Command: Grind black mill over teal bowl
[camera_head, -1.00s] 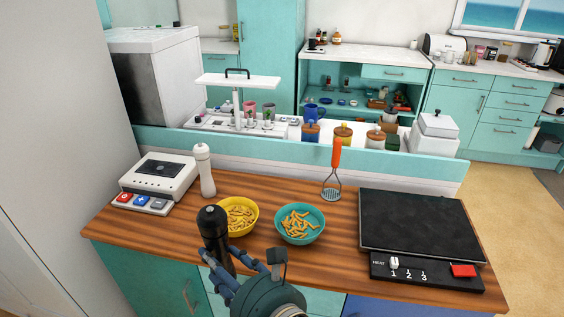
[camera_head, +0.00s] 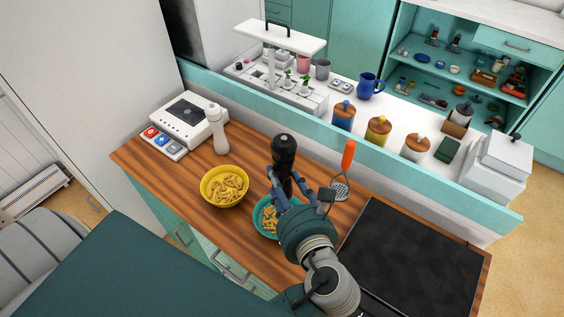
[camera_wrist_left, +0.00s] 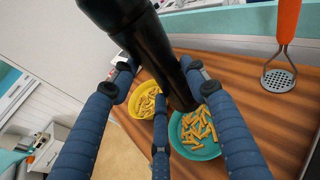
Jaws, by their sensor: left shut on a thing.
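The black mill (camera_head: 284,152) is upright in the head view, held by my left gripper (camera_head: 288,186). In the left wrist view the black mill (camera_wrist_left: 140,42) runs between the blue fingers of the left gripper (camera_wrist_left: 158,82), which is shut on it. The teal bowl (camera_head: 258,219) holds yellow pasta pieces and is partly hidden by my gripper and arm. In the left wrist view the teal bowl (camera_wrist_left: 207,153) shows just beyond the mill's lower end, which overlaps its rim. The gap between mill and bowl cannot be judged. My right gripper is not in view.
A yellow bowl (camera_head: 224,201) of pasta stands left of the teal bowl. A white mill (camera_head: 217,128) and a white appliance (camera_head: 188,119) stand behind it. An orange-handled masher (camera_head: 346,160) is behind right. The black cooktop (camera_head: 415,258) fills the counter's right.

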